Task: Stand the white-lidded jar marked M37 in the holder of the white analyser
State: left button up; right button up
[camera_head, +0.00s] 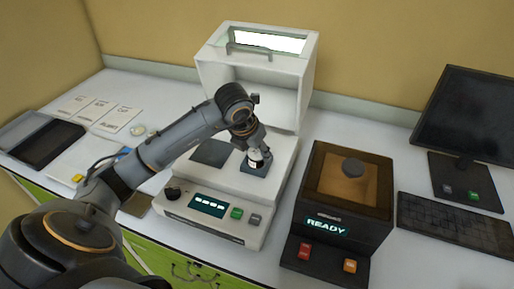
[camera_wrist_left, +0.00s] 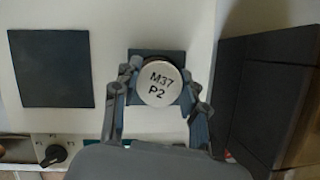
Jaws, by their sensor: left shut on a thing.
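The jar marked M37 P2 (camera_wrist_left: 160,84) has a white lid and sits between the fingers of my left gripper (camera_wrist_left: 158,98). In the head view the jar (camera_head: 255,158) is upright at my left gripper (camera_head: 256,150), over the dark square on the right of the white analyser's (camera_head: 226,228) deck. That dark square (camera_wrist_left: 146,55) shows behind the jar in the left wrist view. I cannot tell whether the jar touches it. A second dark square (camera_head: 211,152) on the deck is bare. My right gripper is not in view.
The analyser's raised hood (camera_head: 252,82) stands behind the deck. A dark brown device (camera_head: 340,200) reading READY stands close on the right. A monitor (camera_head: 475,120) and keyboard (camera_head: 455,225) are farther right. Paper cards (camera_head: 118,119) and a dark tray (camera_head: 45,143) lie at the left.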

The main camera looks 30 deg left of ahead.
pick_arm(q)
jog(key=shift+f, duration=0.15)
jog(key=shift+f, duration=0.1)
jog(key=shift+f+b, duration=0.15)
jog(key=shift+b, duration=0.15)
jog(key=o, duration=1.2)
jog(key=shift+c, duration=0.2)
jog(key=shift+r+p, duration=0.3)
jog(key=shift+s+r, duration=0.15)
jog(key=shift+r, duration=0.25)
jog(key=b+v, duration=0.2)
jog(key=v, duration=0.9)
